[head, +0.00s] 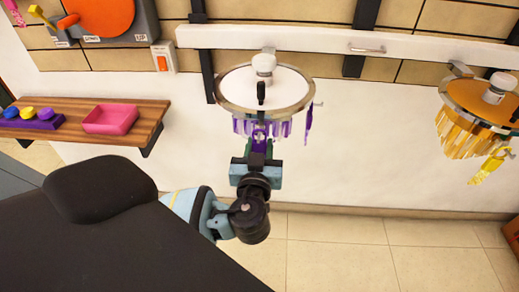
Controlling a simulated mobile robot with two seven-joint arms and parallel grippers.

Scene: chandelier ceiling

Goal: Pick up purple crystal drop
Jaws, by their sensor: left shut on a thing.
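A chandelier with a white round top and metal rim (222,90) hangs from the white rail, with a fringe of purple crystals (283,129) below the rim. My left gripper (259,145) points up at the front of this fringe. It is shut on a purple crystal drop (260,136), which is mostly hidden between the fingers. Whether this drop touches the fringe behind it, I cannot tell. Another purple crystal drop (309,122) hangs apart at the right side of the rim. My right gripper is not in view.
A second chandelier with amber crystals (459,136) hangs at the right, with a yellow drop (488,166) beside it. A wooden shelf (150,117) at the left bears a pink tray (112,119) and a purple block with coloured knobs. The wall between the chandeliers is clear.

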